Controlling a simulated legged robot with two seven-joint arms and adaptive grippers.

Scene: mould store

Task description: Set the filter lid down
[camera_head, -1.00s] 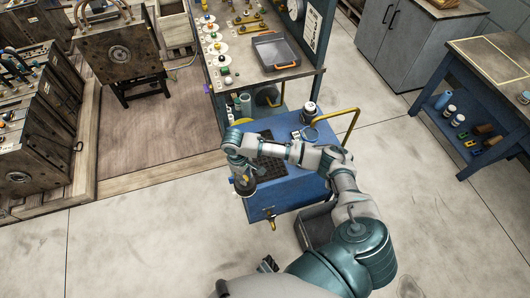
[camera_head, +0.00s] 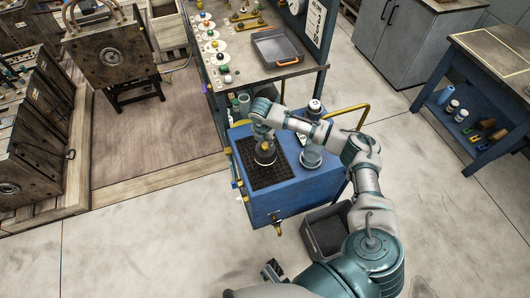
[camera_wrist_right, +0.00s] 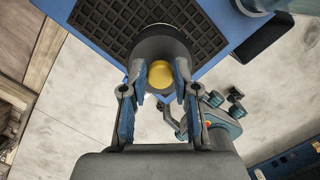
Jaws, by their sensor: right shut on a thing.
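The filter lid is a dark round cap (camera_wrist_right: 160,42) with a yellow knob (camera_wrist_right: 160,75). My right gripper (camera_head: 265,138) is shut on the knob; its blue-grey fingers flank it in the right wrist view. In the head view the lid (camera_head: 265,155) is over the black grid mat (camera_head: 262,181) on the blue cart (camera_head: 300,190). I cannot tell whether it touches the mat. A glass jar (camera_head: 311,158) stands on the cart right of the mat. My left gripper (camera_head: 272,270) shows small and dark near the bottom; its opening is unclear.
A grey bin (camera_head: 327,236) sits at the cart's front right. The bench behind holds a grey tray (camera_head: 276,46). The floor at left front is clear.

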